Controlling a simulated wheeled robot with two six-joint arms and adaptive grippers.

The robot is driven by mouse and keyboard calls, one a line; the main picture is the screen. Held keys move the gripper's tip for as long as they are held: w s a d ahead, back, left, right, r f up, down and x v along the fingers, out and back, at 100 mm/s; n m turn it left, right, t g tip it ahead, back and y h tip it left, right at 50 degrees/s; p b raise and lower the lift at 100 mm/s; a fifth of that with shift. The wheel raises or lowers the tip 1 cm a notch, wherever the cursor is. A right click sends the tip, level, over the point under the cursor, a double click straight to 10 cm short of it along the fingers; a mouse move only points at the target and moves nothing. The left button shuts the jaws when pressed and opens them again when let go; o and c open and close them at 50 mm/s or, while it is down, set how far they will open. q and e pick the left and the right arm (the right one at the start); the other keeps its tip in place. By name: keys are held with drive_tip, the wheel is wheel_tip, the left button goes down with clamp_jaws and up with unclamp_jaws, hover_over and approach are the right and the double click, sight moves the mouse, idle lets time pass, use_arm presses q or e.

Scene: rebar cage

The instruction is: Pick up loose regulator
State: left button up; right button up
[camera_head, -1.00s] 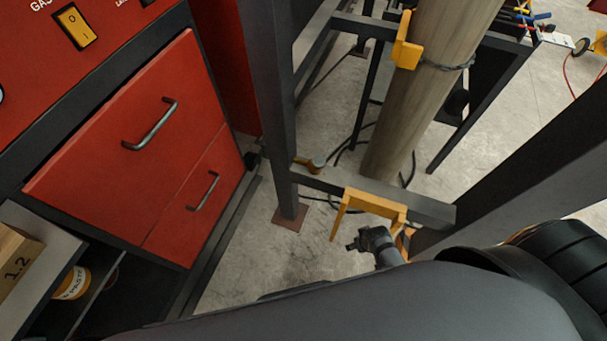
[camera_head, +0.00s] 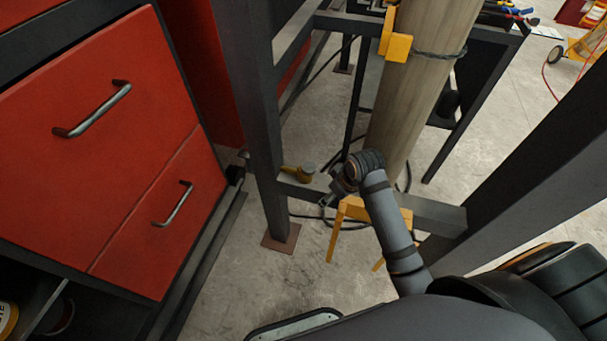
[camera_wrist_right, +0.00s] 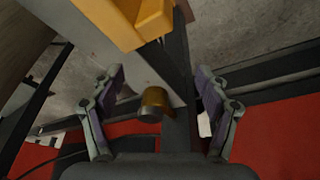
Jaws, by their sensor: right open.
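The loose regulator, a small brass-coloured piece with a grey round end (camera_head: 298,172), lies on the dark horizontal beam (camera_head: 437,212) beside an upright post. My right gripper (camera_head: 332,192) is just right of it in the head view, its arm coming up from the bottom right. In the right wrist view the regulator (camera_wrist_right: 153,103) sits between the two spread fingers of the open right gripper (camera_wrist_right: 160,74), not touching either. I cannot tell how far below the fingers it is. My left gripper is not in view.
A dark upright post (camera_head: 262,130) stands left of the regulator. A thick wooden-looking cylinder (camera_head: 420,80) rises behind. A red drawer cabinet (camera_head: 110,150) fills the left.

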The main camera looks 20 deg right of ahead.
sight(308, 167)
drive_tip(key=w+r+n, duration=0.1)
drive_tip(key=w, duration=0.2)
drive_tip(key=w+a+r+n+y, duration=0.1)
drive_tip(key=w+r, duration=0.1)
drive_tip(key=w, duration=0.2)
drive_tip(key=w+a+r+n, duration=0.1)
drive_tip(key=w+r, duration=0.1)
drive_tip(key=w, duration=0.1)
drive_tip(key=shift+w+a+r+y, duration=0.2)
drive_tip(key=shift+w+a+y, duration=0.05)
drive_tip(key=shift+w+y, duration=0.15)
drive_tip(key=b+x, duration=0.1)
drive_tip(key=x, duration=0.3)
drive_tip(key=shift+w+f, duration=0.1)
drive_tip(key=shift+f, duration=0.2)
drive_tip(key=shift+a+f, duration=0.1)
drive_tip(key=shift+f, duration=0.25)
drive_tip(key=b+x, duration=0.1)
drive_tip(key=x, duration=0.3)
drive_tip(key=shift+f, duration=0.25)
clamp_jaws()
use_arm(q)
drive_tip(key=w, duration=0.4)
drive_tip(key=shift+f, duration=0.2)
use_arm(e)
drive_tip(key=shift+w+r, duration=0.1)
